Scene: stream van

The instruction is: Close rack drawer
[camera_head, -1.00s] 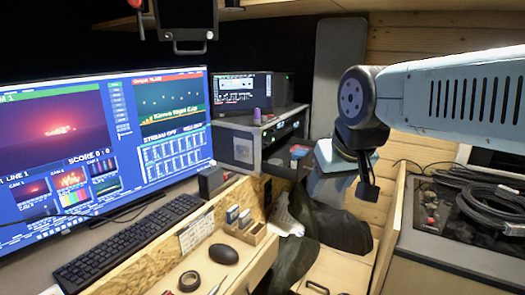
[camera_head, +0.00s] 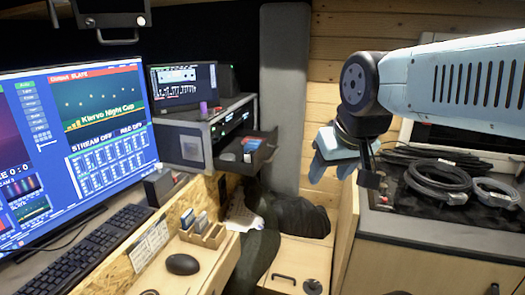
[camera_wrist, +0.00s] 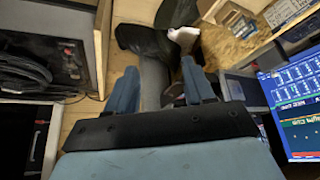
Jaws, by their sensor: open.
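The rack drawer (camera_head: 265,154) is dark and stands pulled out from the right-hand front of the black-and-grey equipment rack (camera_head: 183,146). Small red and blue-white items lie inside it. My gripper (camera_head: 331,168) is open, its light-blue fingers pointing down, to the right of the drawer in the head view. I cannot make out the drawer clearly in that view.
A desk with a monitor (camera_head: 75,140), keyboard (camera_head: 85,253) and mouse (camera_head: 182,264) fills the left. A dark bag or cloth (camera_head: 300,215) lies below the drawer. Coiled cables (camera_head: 438,182) lie on the right counter. A wooden box with a handle (camera_head: 290,268) stands low in the middle.

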